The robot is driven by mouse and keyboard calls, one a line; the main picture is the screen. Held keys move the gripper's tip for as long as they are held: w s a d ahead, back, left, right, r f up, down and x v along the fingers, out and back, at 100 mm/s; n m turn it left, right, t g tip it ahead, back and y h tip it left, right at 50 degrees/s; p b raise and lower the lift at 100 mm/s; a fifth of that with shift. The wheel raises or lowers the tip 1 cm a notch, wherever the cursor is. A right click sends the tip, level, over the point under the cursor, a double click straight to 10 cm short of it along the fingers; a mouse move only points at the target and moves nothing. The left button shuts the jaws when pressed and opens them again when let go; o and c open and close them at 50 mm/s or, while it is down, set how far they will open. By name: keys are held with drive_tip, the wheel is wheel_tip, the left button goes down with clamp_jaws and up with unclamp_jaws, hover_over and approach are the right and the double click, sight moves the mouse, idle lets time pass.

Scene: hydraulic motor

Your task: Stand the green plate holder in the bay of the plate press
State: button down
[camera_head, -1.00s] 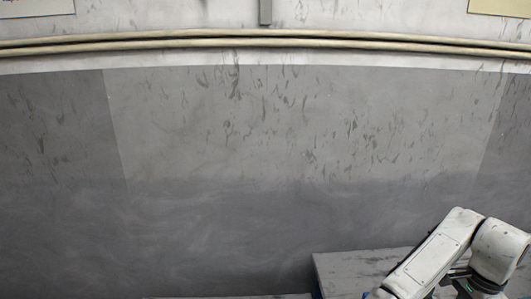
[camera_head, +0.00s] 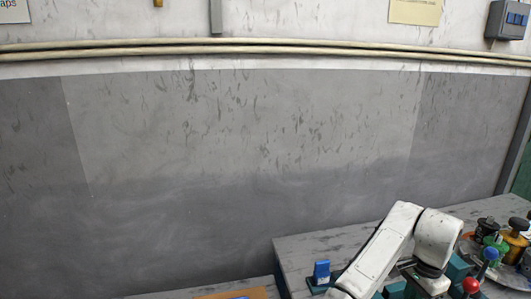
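I cannot make out the green plate holder for certain. A small green part (camera_head: 494,244) shows on a round tray at the right, but its shape is too small to tell. I cannot tell which thing is the plate press. Dark teal blocks, a red ball knob (camera_head: 471,285) and a blue ball knob (camera_head: 491,253) stand beside my arm at the lower right, partly cut off. My white arm bends down in front of the bench, and my gripper is not in view.
A grey bench (camera_head: 300,249) fills the lower right. A blue block (camera_head: 321,270) on a teal base stands near its left end. The round tray (camera_head: 476,262) holds several knobbed parts. An orange-brown board (camera_head: 232,295) shows at the bottom edge. A grey wall stands behind.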

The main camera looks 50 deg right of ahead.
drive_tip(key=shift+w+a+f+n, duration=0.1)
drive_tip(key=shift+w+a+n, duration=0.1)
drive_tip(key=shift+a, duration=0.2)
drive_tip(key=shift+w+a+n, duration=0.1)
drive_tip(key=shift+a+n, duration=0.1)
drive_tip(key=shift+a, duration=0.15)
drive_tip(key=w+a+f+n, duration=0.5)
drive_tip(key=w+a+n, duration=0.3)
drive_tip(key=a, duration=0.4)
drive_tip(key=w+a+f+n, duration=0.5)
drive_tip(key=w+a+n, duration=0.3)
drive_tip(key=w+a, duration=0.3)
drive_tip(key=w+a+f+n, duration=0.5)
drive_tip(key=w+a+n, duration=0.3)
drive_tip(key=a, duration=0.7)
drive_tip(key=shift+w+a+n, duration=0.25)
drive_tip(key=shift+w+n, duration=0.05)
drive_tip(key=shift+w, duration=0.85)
